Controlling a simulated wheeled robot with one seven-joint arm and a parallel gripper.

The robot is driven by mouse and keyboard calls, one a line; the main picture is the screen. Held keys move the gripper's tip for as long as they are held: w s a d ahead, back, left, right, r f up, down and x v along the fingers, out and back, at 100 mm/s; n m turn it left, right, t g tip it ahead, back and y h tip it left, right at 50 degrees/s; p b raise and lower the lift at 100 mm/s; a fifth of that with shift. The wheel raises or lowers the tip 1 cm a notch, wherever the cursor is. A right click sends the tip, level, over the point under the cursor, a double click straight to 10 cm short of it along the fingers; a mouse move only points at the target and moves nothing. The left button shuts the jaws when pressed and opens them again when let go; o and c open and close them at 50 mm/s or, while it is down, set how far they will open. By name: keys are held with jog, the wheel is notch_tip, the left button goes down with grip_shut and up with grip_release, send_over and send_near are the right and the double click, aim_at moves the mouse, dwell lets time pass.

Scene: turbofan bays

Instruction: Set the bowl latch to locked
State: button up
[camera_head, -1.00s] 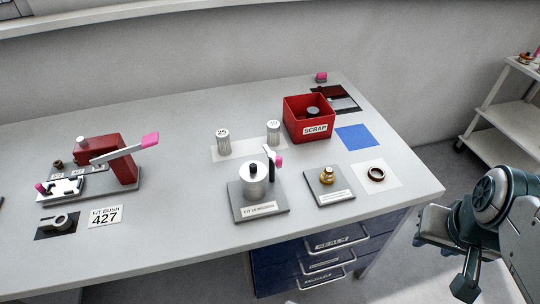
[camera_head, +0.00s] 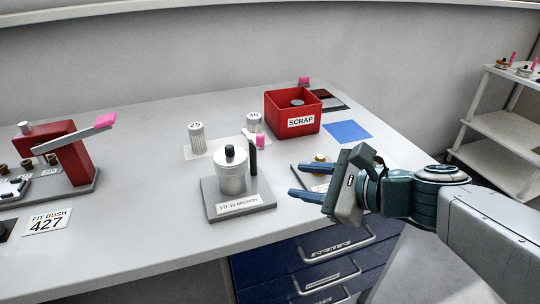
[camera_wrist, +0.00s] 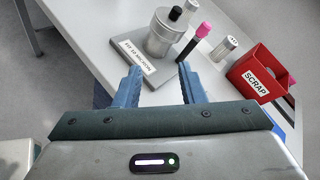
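The metal bowl (camera_head: 231,172) with a black knob on its lid stands on a grey base plate (camera_head: 262,199) labelled "FIT 10 MICRON". A dark upright post (camera_head: 253,156) and a pink-tipped latch lever (camera_head: 260,142) are at its right side. In the wrist view the bowl (camera_wrist: 163,40) and the pink lever tip (camera_wrist: 203,30) show beyond my fingers. My gripper (camera_head: 299,193) is open and empty, right of the bowl plate and apart from it; its two fingers (camera_wrist: 159,88) are spread. The lever's lower part is partly hidden.
A red SCRAP box (camera_head: 292,122), two filter cylinders marked 25 (camera_head: 196,137) and 35 (camera_head: 254,123), and a blue mat (camera_head: 347,132) lie behind. My arm hides part of a small plate with a brass fitting (camera_head: 319,158). A red lever press (camera_head: 68,155) is at left.

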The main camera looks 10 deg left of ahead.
aim_at(263, 139)
jog(key=w+a+m+t+b, duration=0.1)
jog(key=w+a+m+b, duration=0.1)
jog(key=w+a, duration=0.2)
jog(key=w+a+m+t+y+b, duration=0.1)
jog(key=w+a+m+b, duration=0.1)
jog(key=w+a+m, duration=0.1)
jog(key=w+a+m+t+y+b, duration=0.1)
jog(key=w+a+m+t+b, duration=0.1)
jog(key=w+a+b, duration=0.1)
jog(key=shift+w+a+f+m, duration=0.1)
jog(key=shift+w+a+m, duration=0.1)
jog(key=shift+w+a, duration=0.35)
jog(key=shift+w+a+f+m, duration=0.1)
jog(key=shift+w+a+m, duration=0.2)
jog(key=shift+w, duration=0.4)
jog(key=shift+c, duration=0.3)
grip_shut()
